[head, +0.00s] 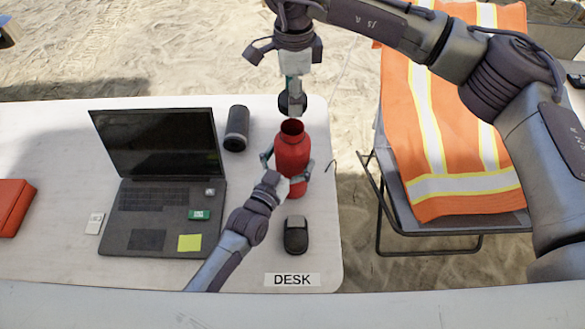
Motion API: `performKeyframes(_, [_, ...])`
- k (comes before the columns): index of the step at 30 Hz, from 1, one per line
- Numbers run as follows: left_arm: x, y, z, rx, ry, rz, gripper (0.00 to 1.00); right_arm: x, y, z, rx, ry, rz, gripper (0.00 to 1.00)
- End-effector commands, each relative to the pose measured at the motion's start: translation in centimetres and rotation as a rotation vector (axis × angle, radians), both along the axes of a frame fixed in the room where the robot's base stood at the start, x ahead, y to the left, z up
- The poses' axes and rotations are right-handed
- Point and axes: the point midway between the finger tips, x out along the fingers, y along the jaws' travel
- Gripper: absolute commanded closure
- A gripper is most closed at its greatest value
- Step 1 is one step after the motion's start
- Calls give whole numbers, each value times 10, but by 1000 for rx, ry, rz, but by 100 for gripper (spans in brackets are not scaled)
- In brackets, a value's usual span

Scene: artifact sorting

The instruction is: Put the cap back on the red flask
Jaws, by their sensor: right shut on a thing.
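The red flask (291,145) stands upright near the right edge of the desk, its mouth open at the top. My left gripper (286,168) is around the flask's body from the front, with a finger on each side, shut on it. My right gripper (292,96) points down just above and behind the flask's mouth. It is shut on the dark cap (284,103), which is mostly hidden by the fingers. The cap appears apart from the flask's rim.
A laptop (160,155) stands open on the desk (60,265). A black cylinder (236,130) lies left of the flask and a mouse (295,234) in front. A red box (14,205) is far left. A chair with an orange vest (410,115) stands right of the desk.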

Motion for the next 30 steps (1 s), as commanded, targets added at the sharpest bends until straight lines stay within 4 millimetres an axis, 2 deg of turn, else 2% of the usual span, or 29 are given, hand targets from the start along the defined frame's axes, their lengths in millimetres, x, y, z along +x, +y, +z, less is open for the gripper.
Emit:
performKeyframes(11, [5, -2, 0, 0, 1, 0, 0, 0, 0, 0, 0, 0, 0, 50])
performKeyframes(14, [5, -2, 0, 0, 1, 0, 13, 0, 0, 0, 0, 0, 0, 50])
performKeyframes(24, [5, -2, 0, 0, 1, 0, 70, 0, 0, 0, 0, 0, 0, 50])
performKeyframes(25, [5, -2, 0, -1, 0, 0, 73, 0, 0, 0, 0, 0, 0, 50])
performKeyframes(30, [5, -2, 0, -1, 0, 0, 73, 0, 0, -9, -2, 2, 0, 50])
